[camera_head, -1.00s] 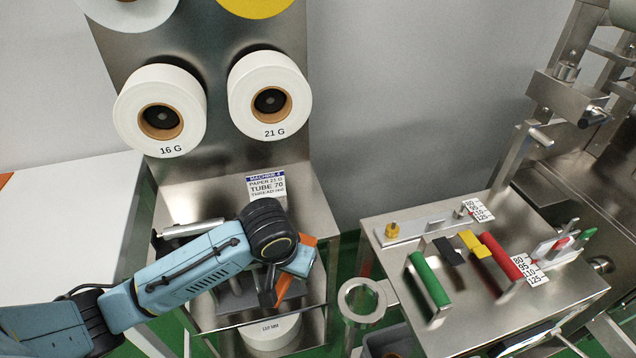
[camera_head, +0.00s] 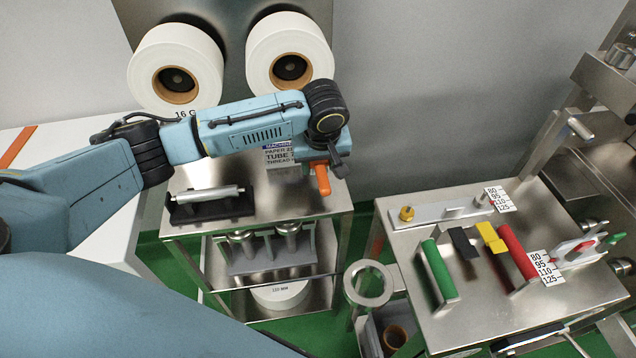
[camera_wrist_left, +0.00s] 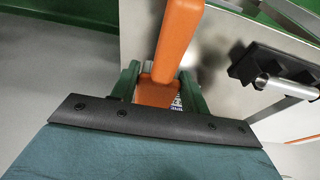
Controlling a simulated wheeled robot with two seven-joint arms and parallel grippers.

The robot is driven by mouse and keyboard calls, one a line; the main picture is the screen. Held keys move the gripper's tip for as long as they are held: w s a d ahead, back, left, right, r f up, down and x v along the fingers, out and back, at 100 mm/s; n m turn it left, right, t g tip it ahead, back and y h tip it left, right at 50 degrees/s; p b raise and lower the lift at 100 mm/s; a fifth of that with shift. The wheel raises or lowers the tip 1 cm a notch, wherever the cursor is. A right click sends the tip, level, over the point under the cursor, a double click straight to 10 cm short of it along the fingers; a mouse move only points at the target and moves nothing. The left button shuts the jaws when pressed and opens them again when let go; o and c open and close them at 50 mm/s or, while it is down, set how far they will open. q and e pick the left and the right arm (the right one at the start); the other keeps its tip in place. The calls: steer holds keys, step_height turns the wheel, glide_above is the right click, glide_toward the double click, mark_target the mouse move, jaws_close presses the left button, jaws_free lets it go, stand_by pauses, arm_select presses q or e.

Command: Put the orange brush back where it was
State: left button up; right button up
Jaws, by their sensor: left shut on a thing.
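The orange brush (camera_head: 321,179) is in my left gripper (camera_head: 328,164), above the right part of the steel stand's top (camera_head: 255,225) in the head view. Only part of the brush shows there; my wrist hides the rest. In the left wrist view, the brush (camera_wrist_left: 178,45) stands out between the two green fingers of the left gripper (camera_wrist_left: 160,88), which is shut on it. My right gripper is not in view.
A dark holder with a metal roller (camera_head: 208,203) sits on the stand's top, left of the gripper. A labelled card (camera_head: 279,155) stands behind. A steel table (camera_head: 400,240) with green (camera_head: 438,270) and red (camera_head: 517,253) handles is at right. A white table (camera_head: 60,140) is at left.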

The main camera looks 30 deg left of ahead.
mark_target(321, 169)
arm_select(q)
step_height(321, 169, down, 3)
steer(key=shift+f+b, duration=0.35)
steer(key=shift+f, duration=1.75)
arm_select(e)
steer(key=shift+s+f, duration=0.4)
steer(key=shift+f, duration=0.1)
arm_select(q)
steer(key=shift+f, duration=0.15)
steer(key=o, duration=1)
steer(key=shift+c, duration=0.2)
steer(key=p+v, duration=0.1)
steer(key=v, duration=1.1)
steer(key=shift+r+p, duration=0.2)
steer(key=shift+p, duration=0.2)
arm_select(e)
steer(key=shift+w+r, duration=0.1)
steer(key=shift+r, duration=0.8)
